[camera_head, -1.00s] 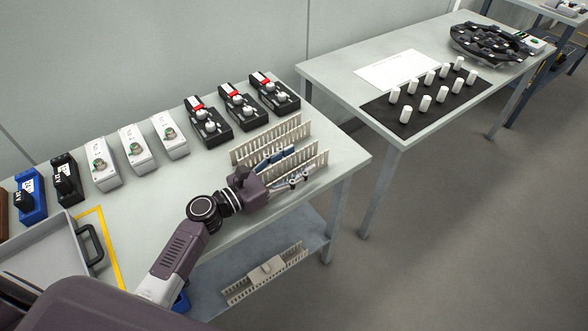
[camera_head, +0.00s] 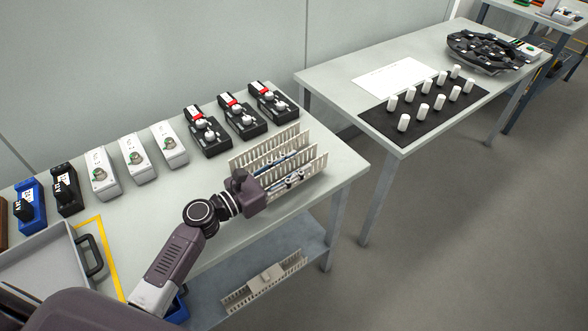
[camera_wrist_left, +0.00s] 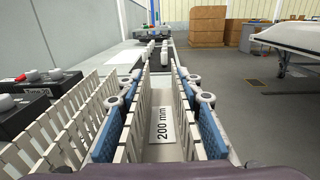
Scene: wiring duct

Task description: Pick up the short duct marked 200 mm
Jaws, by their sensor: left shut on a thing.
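The short duct is a pale slotted channel, and its white label (camera_wrist_left: 162,124) reads "200 mm" on the floor between its two walls. It shows at the right end of the near table in the head view, partly hidden by my gripper. My left gripper (camera_wrist_left: 160,120) is shut on this duct, with one blue-padded finger along the outside of each wall. It also shows in the head view (camera_head: 287,171). I cannot tell whether the duct's underside touches the table. My right gripper is not in view.
Another pale slotted wall (camera_wrist_left: 62,125) runs close along the left of the left finger. Black boxes with knobs (camera_head: 239,114) and white boxes (camera_head: 134,157) line the back. A grey tray (camera_head: 45,262) is at left. Another duct (camera_head: 265,283) lies on the lower shelf.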

